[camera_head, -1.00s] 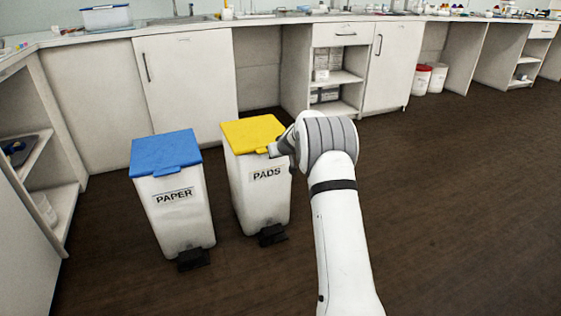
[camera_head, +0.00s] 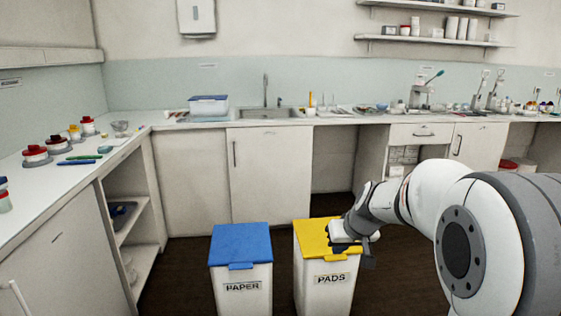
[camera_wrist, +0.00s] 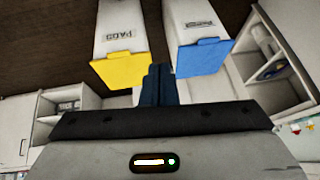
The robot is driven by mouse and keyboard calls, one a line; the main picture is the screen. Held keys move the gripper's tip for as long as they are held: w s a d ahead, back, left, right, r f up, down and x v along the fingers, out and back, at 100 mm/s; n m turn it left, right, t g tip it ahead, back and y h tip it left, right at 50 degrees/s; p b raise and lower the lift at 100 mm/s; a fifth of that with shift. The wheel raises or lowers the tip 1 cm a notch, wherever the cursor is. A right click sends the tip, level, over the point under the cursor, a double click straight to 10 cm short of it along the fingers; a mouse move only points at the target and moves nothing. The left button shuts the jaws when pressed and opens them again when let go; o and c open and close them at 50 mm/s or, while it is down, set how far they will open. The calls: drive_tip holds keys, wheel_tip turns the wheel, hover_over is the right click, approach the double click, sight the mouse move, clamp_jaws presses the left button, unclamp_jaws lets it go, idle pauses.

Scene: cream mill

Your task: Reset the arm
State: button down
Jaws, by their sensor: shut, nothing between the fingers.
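My gripper (camera_wrist: 156,84) shows in the wrist view with its dark fingers together and nothing between them. In the head view my gripper (camera_head: 352,246) is in front of the yellow lid of the PADS bin, overlapping it in the picture; I cannot tell how far apart they are. My white arm reaches in from the right. The PADS bin (camera_head: 325,289) is white with a closed yellow lid. It also shows in the wrist view (camera_wrist: 122,45), upside down.
The PAPER bin (camera_head: 241,289) with a closed blue lid stands left of the PADS bin. White cabinets (camera_head: 270,170) and a counter with a sink (camera_head: 268,113) run behind. A side counter (camera_head: 60,180) with several jars is on the left. Dark floor (camera_head: 190,290) lies around the bins.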

drive_tip(key=s+r+g+h+p, duration=0.1)
drive_tip(key=s+r+p, duration=0.6)
drive_tip(key=s, duration=0.6)
drive_tip(key=s+r+m+g+h+p, duration=0.1)
drive_tip(key=s+r+g+p, duration=0.1)
drive_tip(key=s+r+p, duration=0.6)
drive_tip(key=s, duration=0.6)
drive_tip(key=shift+r+m, duration=0.3)
drive_tip(key=shift+r, duration=0.1)
drive_tip(key=shift+s, duration=0.15)
